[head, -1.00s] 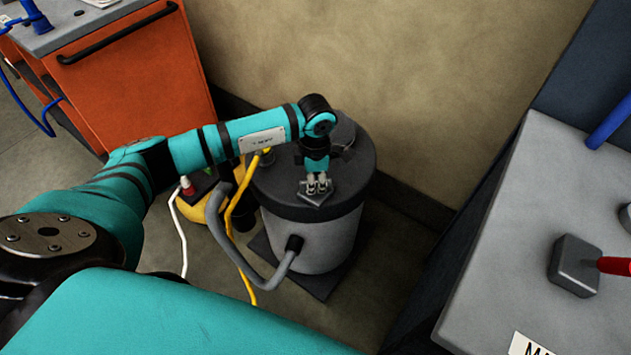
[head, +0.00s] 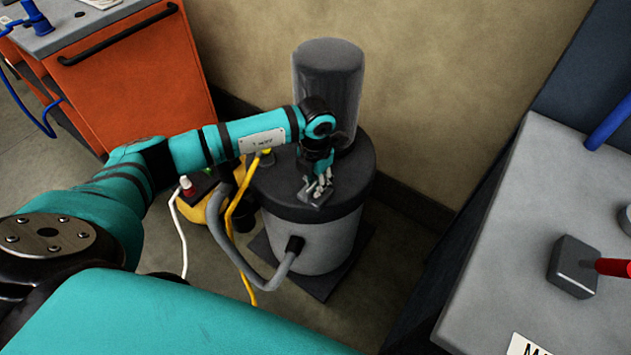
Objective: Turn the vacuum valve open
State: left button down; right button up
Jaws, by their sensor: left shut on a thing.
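A grey drum (head: 325,245) with a dark lid (head: 268,184) stands on the floor near the wall. My left gripper (head: 318,190) is over the front of the lid, its fingers shut on a small grey handle-like piece (head: 313,199) there. The fingers hide part of this piece, and I cannot tell for sure that it is the vacuum valve. A tall grey cylinder (head: 328,75) stands up from the back of the lid, partly behind my left wrist. My right gripper is not in view.
A grey hose (head: 268,283) joins the drum's side. A yellow unit (head: 216,216) with white and yellow lines is at its left. An orange cabinet (head: 140,75) stands back left. At right, a grey bench (head: 500,270) carries a dark block (head: 573,268) with a red handle (head: 613,266).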

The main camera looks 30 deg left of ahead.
aim_at(315, 183)
pick_arm(q)
jog(key=shift+n, duration=0.4)
jog(key=c, duration=1.3)
grip_release()
jog(key=shift+r, duration=0.1)
notch_tip(315, 183, up, 12)
jog(key=shift+f, duration=0.1)
